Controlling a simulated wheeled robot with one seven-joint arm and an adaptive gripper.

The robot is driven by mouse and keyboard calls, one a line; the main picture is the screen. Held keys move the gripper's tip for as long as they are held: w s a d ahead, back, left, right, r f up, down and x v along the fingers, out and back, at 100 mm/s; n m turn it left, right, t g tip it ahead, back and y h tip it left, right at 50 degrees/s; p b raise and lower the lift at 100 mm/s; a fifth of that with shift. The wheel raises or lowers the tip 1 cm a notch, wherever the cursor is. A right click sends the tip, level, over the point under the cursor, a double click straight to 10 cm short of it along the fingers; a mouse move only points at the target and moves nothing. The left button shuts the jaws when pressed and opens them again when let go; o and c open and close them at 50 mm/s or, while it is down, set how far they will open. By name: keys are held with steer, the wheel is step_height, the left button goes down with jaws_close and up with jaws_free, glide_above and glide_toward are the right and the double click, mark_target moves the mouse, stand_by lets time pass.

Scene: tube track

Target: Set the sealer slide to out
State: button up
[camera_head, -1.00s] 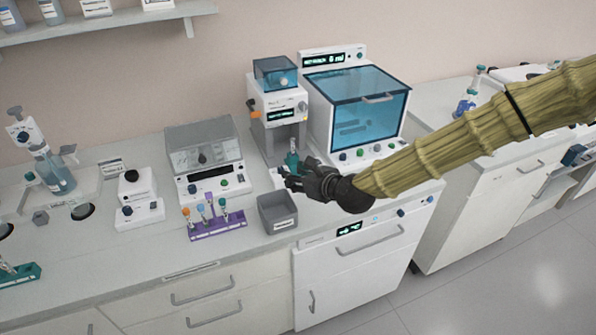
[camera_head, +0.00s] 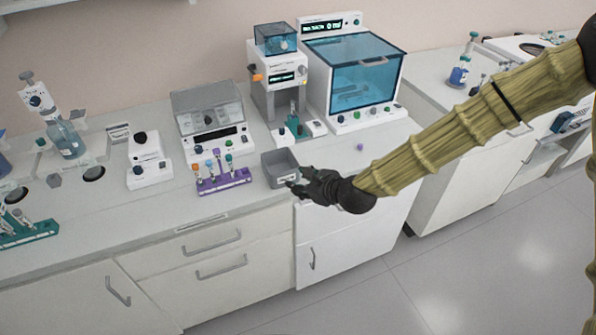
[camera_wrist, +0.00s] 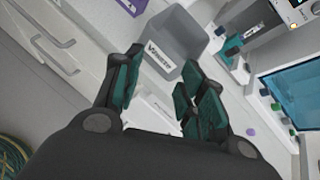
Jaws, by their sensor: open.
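The sealer (camera_head: 278,95) is a tall white unit with a blue top box, an orange knob at its left side and a lit display. A teal piece, seemingly its slide (camera_head: 293,124), stands at the front of its base, with a teal button beside it. The teal piece also shows at the upper right of the wrist view (camera_wrist: 232,45). The slide's exact setting is hard to tell. My gripper (camera_head: 296,186) is open and empty, in front of the sealer and lower, by the grey waste bin (camera_head: 270,177). Its fingers spread below the bin in the wrist view (camera_wrist: 161,76).
A purple tube rack (camera_head: 222,184) stands left of the bin. A clear-lidded device (camera_head: 210,115) is left of the sealer and a blue-windowed cabinet (camera_head: 352,80) right of it. A small purple cap (camera_head: 360,147) lies on the clear counter at right.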

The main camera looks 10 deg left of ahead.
steer(key=shift+s+d+f+n, duration=0.2)
steer(key=shift+s+d+f, duration=0.05)
steer(key=shift+s+f, duration=0.3)
steer(key=shift+s+d+f+n, duration=0.2)
steer(key=shift+s+f, duration=0.25)
steer(key=shift+f, duration=0.05)
